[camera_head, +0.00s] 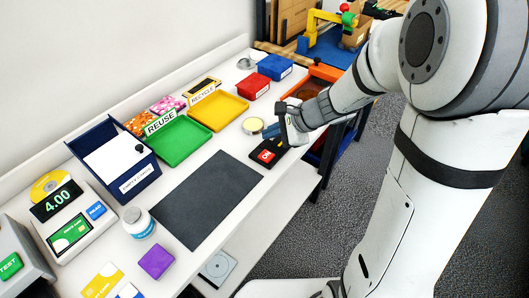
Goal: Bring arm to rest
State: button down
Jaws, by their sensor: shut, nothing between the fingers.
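My arm reaches in from the right and bends down over the far right edge of the white table (103,235). My gripper (272,131) is shut and empty. Its fingers point left, close above or beside a small black box with a red ON switch (265,155). I cannot tell whether they touch it. Part of my gripper is hidden behind its own wrist.
A green REUSE tray (187,140), a yellow RECYCLE tray (218,110) and a dark blue bin (133,178) line the back. A dark mat (205,195) lies clear in the middle. A white bottle (139,224), a purple block (156,261) and a scale (75,232) stand nearer.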

dwell(0.3)
jog(key=shift+s+r, duration=0.2)
jog(key=shift+s, duration=0.1)
jog(key=s+d+r+n+h, duration=0.3)
jog(key=s+d+n, duration=0.3)
jog(key=s, duration=0.3)
jog(key=s+d+r+n+g+h, duration=0.1)
jog(key=s+d+r+n+h, duration=0.1)
jog(key=s+d+n+h, duration=0.3)
jog(key=s+d+n, duration=0.2)
jog(key=s+n, duration=0.1)
jog(key=s, duration=0.1)
jog(key=shift+r, duration=0.4)
jog(key=shift+s, duration=0.1)
